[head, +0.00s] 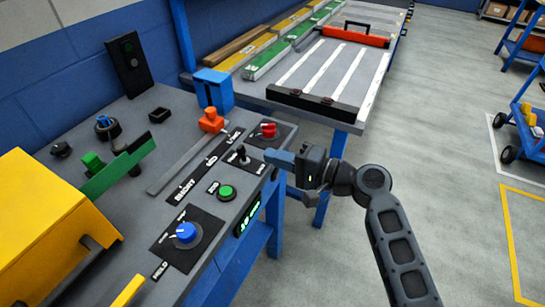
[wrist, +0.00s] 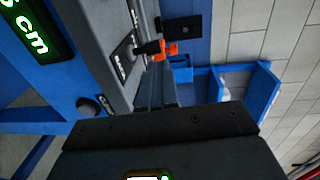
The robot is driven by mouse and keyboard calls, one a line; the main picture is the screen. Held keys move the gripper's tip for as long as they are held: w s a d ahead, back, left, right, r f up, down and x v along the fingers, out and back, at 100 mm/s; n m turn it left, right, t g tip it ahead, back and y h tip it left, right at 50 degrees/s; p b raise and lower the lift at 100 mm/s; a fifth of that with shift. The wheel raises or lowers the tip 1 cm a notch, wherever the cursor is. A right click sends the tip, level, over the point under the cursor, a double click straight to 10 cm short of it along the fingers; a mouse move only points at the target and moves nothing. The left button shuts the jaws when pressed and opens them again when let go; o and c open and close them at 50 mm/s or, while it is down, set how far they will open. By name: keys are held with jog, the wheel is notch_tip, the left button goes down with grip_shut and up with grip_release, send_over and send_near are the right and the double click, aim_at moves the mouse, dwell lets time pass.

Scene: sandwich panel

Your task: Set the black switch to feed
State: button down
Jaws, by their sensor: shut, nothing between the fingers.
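The black switch (head: 241,155) is a small lever on a dark plate near the panel's front edge, between the green button (head: 225,192) and the red knob (head: 268,130). Its lever looks roughly upright; I cannot tell its setting, and its labels are too small to read. In the wrist view a black lever (wrist: 148,48), seemingly this switch, stands in front of orange. My gripper (head: 278,159) is shut and empty, right of the switch at the panel's front edge, apart from it.
An orange slider handle (head: 211,120) and a blue block (head: 214,88) stand behind the switch. A blue knob (head: 186,232) sits nearer, left of a green display (head: 249,218). A workbench with a white-striped board (head: 330,72) stands beyond. Open floor lies to the right.

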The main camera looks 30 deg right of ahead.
jog(key=r+b+v, duration=0.1)
jog(key=v, duration=0.7)
jog(key=shift+s+d, duration=0.15)
dwell(0.3)
jog(key=s+a+f+n+g+h, duration=0.1)
jog(key=s+f+h, duration=0.35)
jog(key=s, duration=0.55)
jog(key=s+a+f+n+h, duration=0.1)
jog(key=s+f+h, duration=0.4)
jog(key=s, duration=0.4)
jog(key=s+a+r+n+t, duration=0.2)
jog(key=s+r+n, duration=0.6)
jog(key=s+r, duration=0.4)
jog(key=s, duration=0.3)
jog(key=shift+a+n, duration=0.4)
jog(key=shift+h, duration=0.25)
